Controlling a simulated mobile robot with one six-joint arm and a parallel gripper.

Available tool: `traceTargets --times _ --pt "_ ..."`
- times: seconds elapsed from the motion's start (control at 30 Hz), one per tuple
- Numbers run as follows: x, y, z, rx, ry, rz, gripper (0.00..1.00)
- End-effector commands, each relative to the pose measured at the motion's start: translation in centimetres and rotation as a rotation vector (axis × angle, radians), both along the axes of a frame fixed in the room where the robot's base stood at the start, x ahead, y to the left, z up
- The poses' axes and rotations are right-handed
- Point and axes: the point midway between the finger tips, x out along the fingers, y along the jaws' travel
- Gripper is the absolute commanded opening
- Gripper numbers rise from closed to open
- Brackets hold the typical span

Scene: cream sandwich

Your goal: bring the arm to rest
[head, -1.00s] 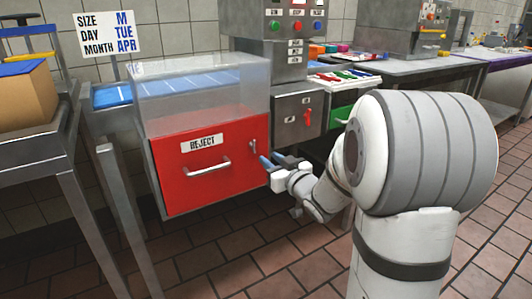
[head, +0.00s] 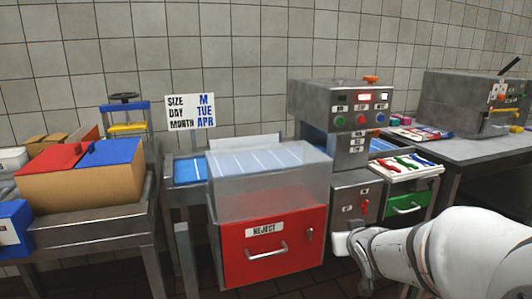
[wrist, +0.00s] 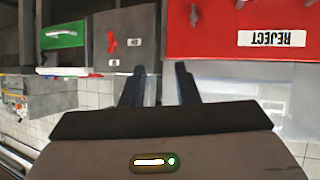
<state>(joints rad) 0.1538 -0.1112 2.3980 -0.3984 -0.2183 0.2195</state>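My arm (head: 450,250) reaches in from the lower right in the head view. Its white wrist end shows in front of the grey switch cabinet, and the fingers cannot be made out there. In the wrist view my gripper (wrist: 160,70) has two dark fingers standing apart with nothing between them. The wrist picture is upside down. The fingers point toward the grey cabinet (wrist: 124,25) with its red switch, and the red reject drawer (wrist: 215,30) is to the right. No object is held.
The reject drawer (head: 285,262) is shut under a clear cover (head: 265,190). A green drawer (head: 405,206) sits beside the grey cabinet (head: 345,190). A control box (head: 345,100) stands above it. A cardboard box (head: 90,187) with red and blue lids is on the left table.

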Motion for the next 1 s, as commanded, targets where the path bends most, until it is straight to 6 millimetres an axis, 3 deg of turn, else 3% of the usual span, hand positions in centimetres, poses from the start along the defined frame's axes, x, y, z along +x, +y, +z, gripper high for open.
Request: traceTargets --times 0.03,0.27,0.6,0.8,1.0 --pt "-1.2 0.2 3.1 -0.004 0.047 -0.018 0.28" --pt "-7.8 0.9 8.5 0.005 0.314 -0.087 0.28" --pt "-18.9 4.1 16.0 0.067 0.698 -0.076 0.28" --pt "-22.4 5.4 17.7 0.092 0.816 -0.049 0.28" --pt "-23.0 5.5 17.5 0.096 0.835 -0.044 0.28"
